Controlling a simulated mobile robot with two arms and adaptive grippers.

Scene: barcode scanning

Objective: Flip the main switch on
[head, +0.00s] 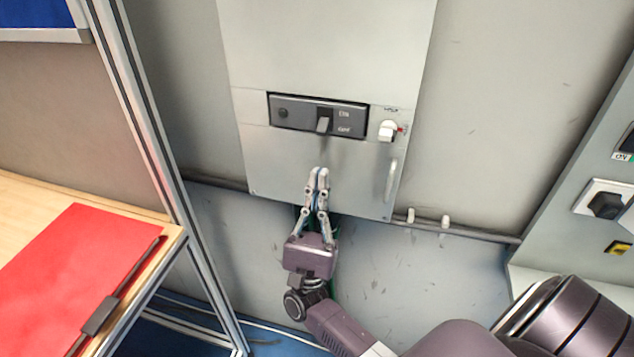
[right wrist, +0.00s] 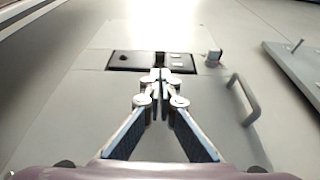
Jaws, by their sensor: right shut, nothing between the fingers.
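The main switch (head: 323,124) is a grey lever on a dark panel (head: 296,113) set in a grey wall cabinet (head: 325,52). The panel has labels to the right of the lever, and the lever points down toward the lower label. My right gripper (head: 319,172) is shut and empty, in front of the cabinet and below the switch in the head view. In the right wrist view the fingertips (right wrist: 160,76) overlap the lower edge of the dark panel (right wrist: 125,61) and hide the lever. My left gripper is not in view.
A white rotary knob (head: 387,131) sits right of the panel, with a door handle (head: 391,180) below it. A metal frame post (head: 150,130) and a table with a red mat (head: 75,262) stand at the left.

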